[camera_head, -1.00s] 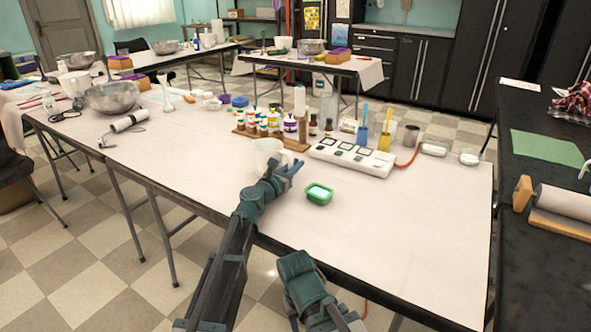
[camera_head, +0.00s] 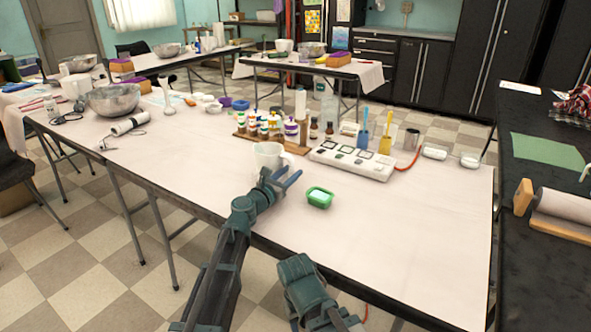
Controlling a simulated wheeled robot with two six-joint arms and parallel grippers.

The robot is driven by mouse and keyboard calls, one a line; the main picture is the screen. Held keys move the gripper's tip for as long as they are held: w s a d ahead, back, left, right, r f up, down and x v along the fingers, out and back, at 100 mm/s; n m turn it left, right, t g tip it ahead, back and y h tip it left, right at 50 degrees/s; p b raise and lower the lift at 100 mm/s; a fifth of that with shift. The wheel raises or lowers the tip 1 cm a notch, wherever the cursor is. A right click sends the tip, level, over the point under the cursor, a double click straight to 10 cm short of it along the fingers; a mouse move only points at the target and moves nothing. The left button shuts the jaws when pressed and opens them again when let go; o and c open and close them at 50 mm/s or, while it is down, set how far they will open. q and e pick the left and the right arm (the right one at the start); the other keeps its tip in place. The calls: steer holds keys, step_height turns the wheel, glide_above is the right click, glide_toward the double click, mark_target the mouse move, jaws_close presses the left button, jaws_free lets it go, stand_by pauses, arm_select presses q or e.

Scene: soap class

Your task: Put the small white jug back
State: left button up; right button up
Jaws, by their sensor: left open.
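The small white jug (camera_head: 267,154) stands upright on the white-covered table, just in front of the wooden rack of bottles. My left gripper (camera_head: 282,178) is open in front of the jug, on the near side. Its fingers overlap the jug's lower part in the picture, and I cannot tell whether they touch it. My right arm shows at the bottom centre, but its gripper is not in view.
A metal bowl (camera_head: 112,99) is at far left. The right front of the table is clear.

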arm_select(q)
steer(key=v, duration=0.8)
steer(key=shift+s+a, duration=0.1)
steer(key=shift+s, duration=0.1)
